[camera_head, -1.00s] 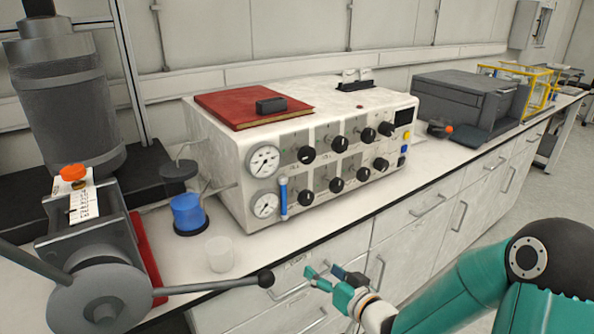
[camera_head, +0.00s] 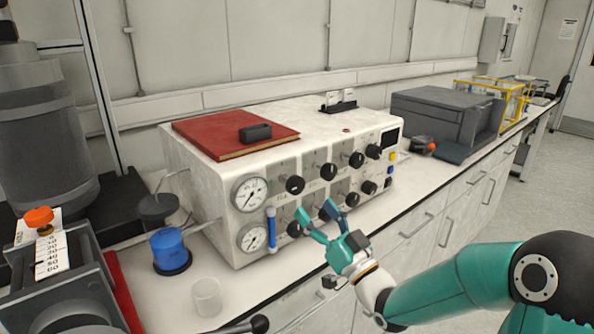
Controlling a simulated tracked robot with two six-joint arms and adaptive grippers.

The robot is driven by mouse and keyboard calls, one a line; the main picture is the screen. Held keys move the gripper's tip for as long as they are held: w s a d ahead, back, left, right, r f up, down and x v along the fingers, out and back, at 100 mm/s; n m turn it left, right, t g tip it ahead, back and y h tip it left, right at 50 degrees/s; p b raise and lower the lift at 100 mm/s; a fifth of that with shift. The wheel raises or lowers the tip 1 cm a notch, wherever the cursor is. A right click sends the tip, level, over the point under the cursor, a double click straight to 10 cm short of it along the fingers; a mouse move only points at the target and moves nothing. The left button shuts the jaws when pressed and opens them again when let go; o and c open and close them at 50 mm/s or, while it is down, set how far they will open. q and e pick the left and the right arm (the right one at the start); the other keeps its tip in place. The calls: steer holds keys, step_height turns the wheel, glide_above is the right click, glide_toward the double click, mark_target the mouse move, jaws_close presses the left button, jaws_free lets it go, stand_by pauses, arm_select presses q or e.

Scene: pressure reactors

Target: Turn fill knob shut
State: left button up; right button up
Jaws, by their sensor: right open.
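The white control unit (camera_head: 190,165) stands on the bench with two rows of black knobs on its front. The upper row includes a left knob (camera_head: 295,185) and a knob beside it (camera_head: 328,171). The lower row includes a left knob (camera_head: 294,229) and a knob further right (camera_head: 352,199). The labels are too small to read, so I cannot tell which is the fill knob. My right gripper (camera_head: 318,210) is open, its fingertips in front of the lower row's left part, partly hiding knobs there. Contact is unclear. My left gripper is out of view.
Two gauges (camera_head: 250,194) and a blue tube (camera_head: 271,230) are left of the knobs. A red book (camera_head: 235,133) lies on top. A blue container (camera_head: 169,249) and a clear cup (camera_head: 207,297) stand at the left. A grey box (camera_head: 440,113) is at the right.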

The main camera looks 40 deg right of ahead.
mark_target(298, 188)
steer(key=p+x, duration=0.4)
steer(key=x, duration=0.2)
steer(key=shift+r, duration=0.25)
steer(key=shift+w+r+p, duration=0.1)
steer(key=shift+w+p, duration=0.5)
steer(key=shift+w, duration=0.2)
steer(key=c, duration=1.1)
